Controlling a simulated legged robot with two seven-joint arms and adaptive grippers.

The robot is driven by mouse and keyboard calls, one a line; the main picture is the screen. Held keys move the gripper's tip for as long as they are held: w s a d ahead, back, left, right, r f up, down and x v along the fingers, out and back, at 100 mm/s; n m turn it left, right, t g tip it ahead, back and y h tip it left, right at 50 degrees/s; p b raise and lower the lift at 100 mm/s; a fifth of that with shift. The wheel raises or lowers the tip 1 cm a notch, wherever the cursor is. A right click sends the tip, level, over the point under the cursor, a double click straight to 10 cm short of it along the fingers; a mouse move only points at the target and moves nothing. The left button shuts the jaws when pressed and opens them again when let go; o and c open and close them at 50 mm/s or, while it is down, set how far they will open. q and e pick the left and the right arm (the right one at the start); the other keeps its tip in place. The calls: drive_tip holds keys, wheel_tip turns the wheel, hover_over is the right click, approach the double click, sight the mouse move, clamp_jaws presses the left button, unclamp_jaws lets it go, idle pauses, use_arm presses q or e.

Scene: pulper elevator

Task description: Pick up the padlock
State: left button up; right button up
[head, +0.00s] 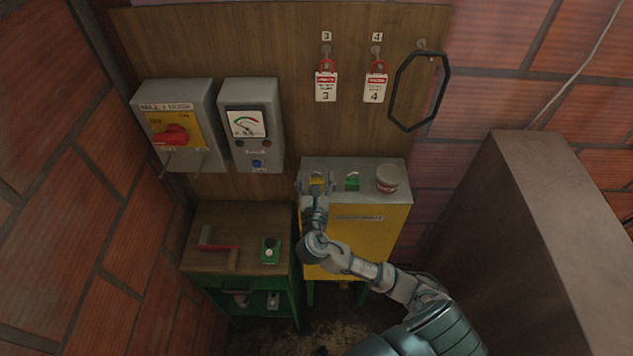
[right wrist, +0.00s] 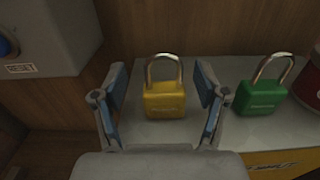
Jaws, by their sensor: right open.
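A yellow padlock (head: 317,179) with a silver shackle is on the grey top of a yellow cabinet (head: 354,240). In the right wrist view the yellow padlock (right wrist: 165,100) stands upright with its shackle up. My right gripper (head: 315,184) is open. In the right wrist view its two blue-padded fingers (right wrist: 163,100) are on either side of the yellow padlock, with gaps on both sides. A green padlock (head: 352,181) stands to the right on the same top; it also shows in the right wrist view (right wrist: 262,97). My left gripper is not in view.
A tub (head: 387,178) stands right of the green padlock. A grey switch box (head: 180,127) and meter box (head: 252,124) hang on the wooden board. Tags (head: 326,86) hang above. A green-framed bench (head: 240,235) is at left, a large brown block (head: 550,230) at right.

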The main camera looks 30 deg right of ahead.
sight(315, 183)
drive_tip(key=shift+a, duration=0.15)
drive_tip(key=shift+s+a+r, duration=0.1)
drive_tip(key=shift+c, duration=1.4)
drive_tip(key=c, duration=0.4)
drive_tip(key=shift+d, duration=0.3)
drive_tip(key=c, duration=0.6)
drive_tip(key=shift+d, duration=0.3)
drive_tip(key=shift+c, duration=0.2)
drive_tip(key=shift+a+r, duration=0.1)
drive_tip(key=shift+r, duration=0.2)
drive_tip(key=r, duration=0.1)
drive_tip(key=a+r, duration=0.1)
drive_tip(key=shift+s+r, duration=0.35)
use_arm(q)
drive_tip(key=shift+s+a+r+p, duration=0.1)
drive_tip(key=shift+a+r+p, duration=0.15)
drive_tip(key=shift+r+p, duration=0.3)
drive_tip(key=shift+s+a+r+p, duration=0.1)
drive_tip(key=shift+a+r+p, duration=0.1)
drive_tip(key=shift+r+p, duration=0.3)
use_arm(e)
drive_tip(key=w+a+r+v, duration=0.1)
drive_tip(key=v, duration=1.4)
drive_tip(key=shift+a+r, duration=0.15)
drive_tip(key=shift+a, duration=0.2)
